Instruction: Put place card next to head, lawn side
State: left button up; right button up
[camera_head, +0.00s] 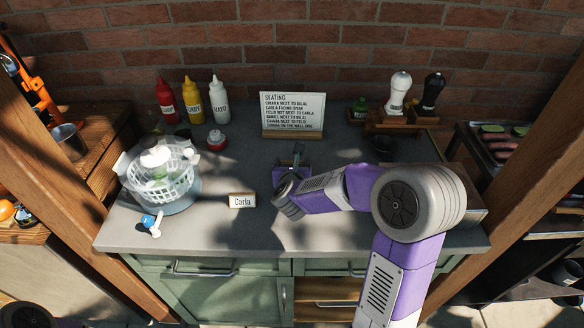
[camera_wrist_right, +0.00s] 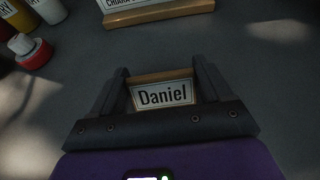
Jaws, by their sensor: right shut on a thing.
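A place card reading "Daniel" (camera_wrist_right: 163,95) is between the two fingers of my right gripper (camera_wrist_right: 160,85) in the wrist view. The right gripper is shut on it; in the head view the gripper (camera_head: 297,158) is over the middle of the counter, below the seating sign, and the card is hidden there. A white place card reading "Carla" (camera_head: 242,201) with a wooden edge stands near the front of the grey counter (camera_head: 190,232), left of my right arm. The seating sign (camera_head: 292,113) stands at the back; its lines are small. My left gripper is not in view.
A salad spinner (camera_head: 161,178) stands at the left, with a blue and white item (camera_head: 152,224) before it. A wooden rack with grinders (camera_head: 398,94) is back right. Counter left of the Carla card is partly clear.

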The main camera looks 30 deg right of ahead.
jog(key=shift+f, duration=0.2)
jog(key=o, duration=1)
jog(key=shift+c, duration=0.2)
jog(key=shift+r, duration=0.1)
